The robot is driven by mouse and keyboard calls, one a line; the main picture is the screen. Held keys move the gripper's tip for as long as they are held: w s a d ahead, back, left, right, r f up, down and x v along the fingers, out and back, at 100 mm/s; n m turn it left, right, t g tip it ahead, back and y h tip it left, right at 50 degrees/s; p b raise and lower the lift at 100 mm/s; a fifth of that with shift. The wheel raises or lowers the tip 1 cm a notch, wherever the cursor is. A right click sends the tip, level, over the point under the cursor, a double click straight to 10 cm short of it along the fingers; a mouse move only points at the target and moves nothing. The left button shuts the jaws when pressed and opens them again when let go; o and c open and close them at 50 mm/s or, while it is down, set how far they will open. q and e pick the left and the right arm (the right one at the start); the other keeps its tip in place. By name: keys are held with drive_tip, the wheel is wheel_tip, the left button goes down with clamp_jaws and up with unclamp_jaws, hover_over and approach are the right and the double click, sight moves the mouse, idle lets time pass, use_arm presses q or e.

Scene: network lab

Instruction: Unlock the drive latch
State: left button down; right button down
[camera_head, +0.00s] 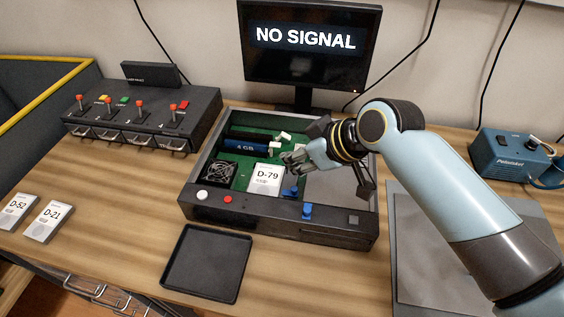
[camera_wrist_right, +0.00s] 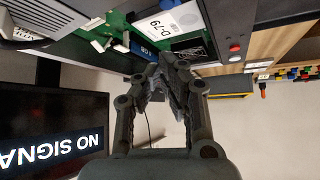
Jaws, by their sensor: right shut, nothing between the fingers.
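The drive labelled D-79 (camera_head: 266,180) sits in the open computer case (camera_head: 330,229); its label also shows upside down in the wrist view (camera_wrist_right: 170,24). A small blue lever (camera_head: 291,191) stands at the drive's right front corner. A second blue piece (camera_head: 307,211) stands on the case's front rim. I cannot tell for sure which blue piece is the drive latch. My right gripper (camera_head: 289,159) is over the case, just behind the drive and apart from both blue pieces. In the wrist view the gripper (camera_wrist_right: 172,62) is shut and empty. My left gripper is out of view.
The case also holds a fan (camera_head: 219,176) and a 4 GB memory module (camera_head: 246,146). An empty black tray (camera_head: 207,263) lies in front. Drives D-52 (camera_head: 16,211) and D-21 (camera_head: 47,222) lie at left. A monitor (camera_head: 311,70) reading NO SIGNAL stands behind.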

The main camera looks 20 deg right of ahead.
drive_tip(key=v, duration=0.3)
drive_tip(key=shift+r, duration=0.2)
idle(0.4)
